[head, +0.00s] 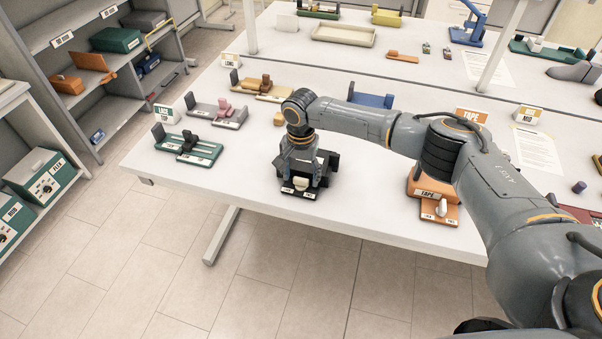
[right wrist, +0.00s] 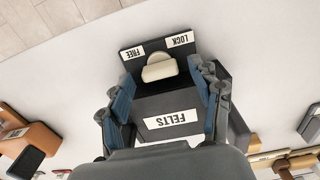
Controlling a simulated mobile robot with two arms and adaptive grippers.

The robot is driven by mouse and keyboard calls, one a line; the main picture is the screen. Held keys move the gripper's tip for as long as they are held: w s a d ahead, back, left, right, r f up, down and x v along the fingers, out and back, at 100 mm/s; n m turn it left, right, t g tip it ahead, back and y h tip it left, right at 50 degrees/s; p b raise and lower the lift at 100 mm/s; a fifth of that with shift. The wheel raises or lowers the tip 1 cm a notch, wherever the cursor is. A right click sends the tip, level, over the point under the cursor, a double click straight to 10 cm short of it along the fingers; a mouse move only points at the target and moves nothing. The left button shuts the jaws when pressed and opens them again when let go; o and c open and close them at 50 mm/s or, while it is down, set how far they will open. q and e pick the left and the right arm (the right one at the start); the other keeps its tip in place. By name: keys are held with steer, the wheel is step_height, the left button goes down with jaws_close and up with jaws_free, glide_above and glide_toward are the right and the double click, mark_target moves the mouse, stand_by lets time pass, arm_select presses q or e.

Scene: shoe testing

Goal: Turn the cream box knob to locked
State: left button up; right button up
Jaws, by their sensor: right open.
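The cream knob (head: 301,184) sits on the front plate of a black box (head: 325,176) near the table's front edge. In the right wrist view the cream knob (right wrist: 159,68) lies between a FREE label (right wrist: 133,53) and a LOCK label (right wrist: 180,40), which appear upside down. A FELTS label (right wrist: 170,120) is on the box top. I cannot tell for sure which label the knob points to. My right gripper (head: 303,160) is directly above the box, pointing down. Its fingers (right wrist: 164,84) are open, spread on both sides of the knob, with no clear contact. My left gripper is out of view.
An orange TAPE box (head: 424,187) with a pale knob stands to the right, below my right forearm. A green sliding fixture (head: 200,153) and a grey one with a pink part (head: 228,113) stand to the left. White table surface is clear around the black box.

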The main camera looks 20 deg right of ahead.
steer(key=shift+f, duration=0.4)
steer(key=shift+c, duration=0.4)
steer(key=c, duration=1.1)
steer(key=shift+n+p, duration=0.4)
steer(key=shift+n, duration=0.1)
steer(key=shift+n+p, duration=0.35)
steer(key=shift+n, duration=0.65)
steer(key=o, duration=1.2)
